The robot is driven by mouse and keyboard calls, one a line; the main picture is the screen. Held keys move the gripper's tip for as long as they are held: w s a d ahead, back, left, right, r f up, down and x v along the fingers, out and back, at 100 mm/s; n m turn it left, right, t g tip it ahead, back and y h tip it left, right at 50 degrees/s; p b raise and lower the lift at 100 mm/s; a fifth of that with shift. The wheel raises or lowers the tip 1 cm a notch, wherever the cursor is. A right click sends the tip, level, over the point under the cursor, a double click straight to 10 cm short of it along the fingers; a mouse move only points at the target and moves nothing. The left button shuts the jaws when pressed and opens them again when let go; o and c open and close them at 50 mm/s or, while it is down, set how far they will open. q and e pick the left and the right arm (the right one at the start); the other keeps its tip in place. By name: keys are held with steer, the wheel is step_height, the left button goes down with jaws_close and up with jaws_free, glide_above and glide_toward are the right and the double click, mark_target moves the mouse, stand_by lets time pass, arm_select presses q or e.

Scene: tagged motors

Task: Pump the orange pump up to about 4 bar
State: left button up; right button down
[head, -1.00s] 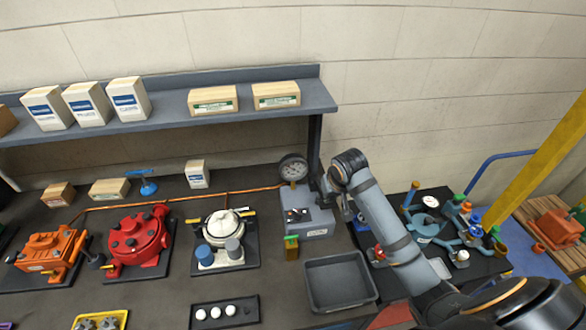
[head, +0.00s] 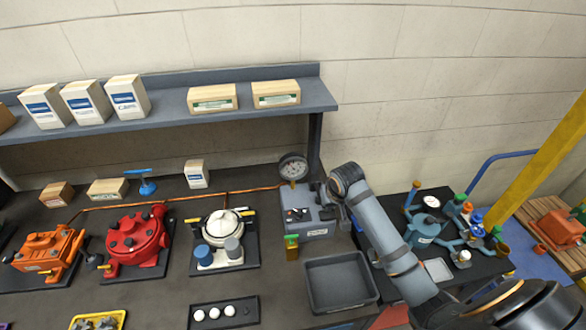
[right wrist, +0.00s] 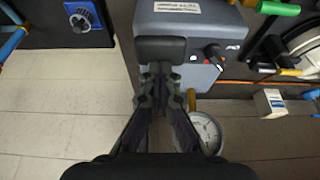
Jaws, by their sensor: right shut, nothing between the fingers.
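The orange pump (head: 45,252) sits at the left of the bench in the head view. A thin copper-coloured line runs along the bench from its side to a grey box (head: 298,212). A round dial gauge (head: 293,167) stands on the box's rear; its reading is too small to tell. The box and gauge (right wrist: 205,132) also show in the right wrist view. My right gripper (head: 336,200) is shut and empty at the box's right side. In the right wrist view, a dark block (right wrist: 160,48) lies at its fingertips; whether they touch is unclear. My left gripper is out of view.
A red pump (head: 135,240) and a white-topped pump (head: 224,240) stand between the orange pump and the grey box. An empty grey tray (head: 340,282) lies in front of the box. A shelf (head: 165,108) with cartons runs behind.

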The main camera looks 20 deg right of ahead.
steer(key=shift+w+r+p, duration=0.1)
steer(key=shift+r+p, duration=0.7)
steer(key=shift+r, duration=1.45)
